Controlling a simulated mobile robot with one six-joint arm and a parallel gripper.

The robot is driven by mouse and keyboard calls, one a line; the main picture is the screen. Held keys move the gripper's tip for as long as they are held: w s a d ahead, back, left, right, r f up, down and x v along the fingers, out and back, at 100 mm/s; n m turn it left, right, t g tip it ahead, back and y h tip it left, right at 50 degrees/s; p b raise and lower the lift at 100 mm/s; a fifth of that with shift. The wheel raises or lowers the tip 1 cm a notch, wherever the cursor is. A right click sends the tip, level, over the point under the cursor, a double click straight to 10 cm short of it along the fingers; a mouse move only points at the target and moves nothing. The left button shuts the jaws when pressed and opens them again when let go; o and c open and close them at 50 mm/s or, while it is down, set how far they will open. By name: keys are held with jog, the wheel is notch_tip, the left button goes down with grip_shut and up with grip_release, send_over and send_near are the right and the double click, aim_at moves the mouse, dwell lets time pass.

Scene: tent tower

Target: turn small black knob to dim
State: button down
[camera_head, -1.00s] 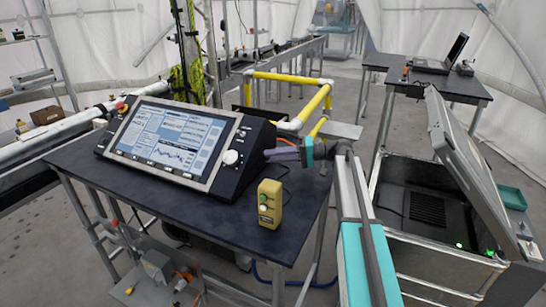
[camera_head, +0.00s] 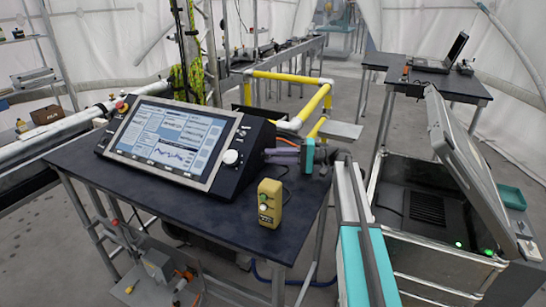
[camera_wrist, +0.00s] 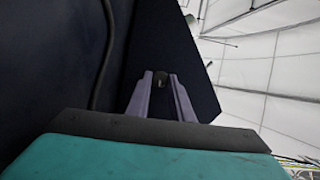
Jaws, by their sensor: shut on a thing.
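The small black knob (camera_wrist: 160,78) shows in the wrist view on the dark side face of the console (camera_head: 240,183). My gripper (camera_wrist: 160,75) has its two purple fingers closed on it, one on either side. In the head view my gripper (camera_head: 268,155) reaches in from the right, its fingertips at the console's right side. The knob itself is hidden there. The console's tilted screen (camera_head: 170,140) is lit and shows windows and a graph.
A white round knob (camera_head: 231,157) is on the console's front. A yellow button box (camera_head: 269,203) stands on the dark table (camera_head: 205,223) near my gripper. A dark cable (camera_wrist: 103,60) runs left of the fingers in the wrist view. An open case (camera_head: 425,215) stands at right.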

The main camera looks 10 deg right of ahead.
jog(key=c, duration=1.6)
grip_release()
jog(key=shift+w+d, duration=0.1)
jog(key=shift+w, duration=0.05)
jog(key=b+v, duration=0.3)
jog(key=v, duration=1)
jog(key=shift+s+d+r, duration=0.1)
jog(key=shift+s+d, duration=0.15)
jog(key=shift+d, duration=0.05)
